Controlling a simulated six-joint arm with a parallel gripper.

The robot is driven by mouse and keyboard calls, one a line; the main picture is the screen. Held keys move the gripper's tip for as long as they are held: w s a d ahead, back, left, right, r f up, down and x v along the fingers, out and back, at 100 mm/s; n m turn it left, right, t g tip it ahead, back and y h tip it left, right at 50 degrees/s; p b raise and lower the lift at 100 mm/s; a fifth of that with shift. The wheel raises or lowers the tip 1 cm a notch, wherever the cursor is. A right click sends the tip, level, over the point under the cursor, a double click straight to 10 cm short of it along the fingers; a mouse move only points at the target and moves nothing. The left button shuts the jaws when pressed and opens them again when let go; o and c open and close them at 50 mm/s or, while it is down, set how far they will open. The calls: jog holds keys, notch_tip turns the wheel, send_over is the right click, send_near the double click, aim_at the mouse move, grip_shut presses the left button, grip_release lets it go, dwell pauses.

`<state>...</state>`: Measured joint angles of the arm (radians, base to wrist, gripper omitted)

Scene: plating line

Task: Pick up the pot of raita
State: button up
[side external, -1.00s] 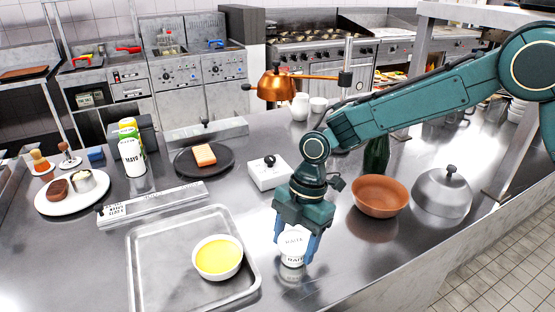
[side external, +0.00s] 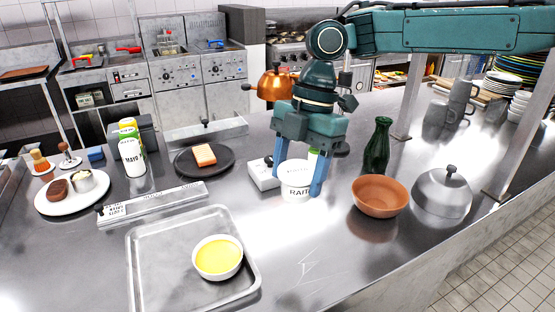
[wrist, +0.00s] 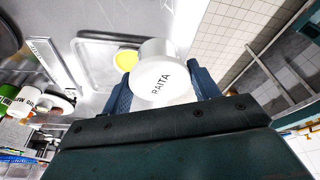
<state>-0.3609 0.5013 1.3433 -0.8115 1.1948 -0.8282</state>
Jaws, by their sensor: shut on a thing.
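The pot of raita (side external: 297,184) is a white round pot with "RAITA" in dark letters. My gripper (side external: 297,186) is shut on it, with a blue finger on each side. The pot looks held above the steel counter, roughly upright, in front of a white box (side external: 262,174).
A metal tray (side external: 150,290) with a bowl of yellow food (side external: 218,258) lies front left. A brown clay bowl (side external: 380,196), a grey dome lid (side external: 443,192) and a dark green bottle (side external: 377,148) stand to the right. The counter's front middle is clear.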

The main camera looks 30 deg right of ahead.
jog(key=shift+r, duration=1.3)
jog(key=shift+d+r, duration=0.1)
jog(key=shift+d, duration=0.05)
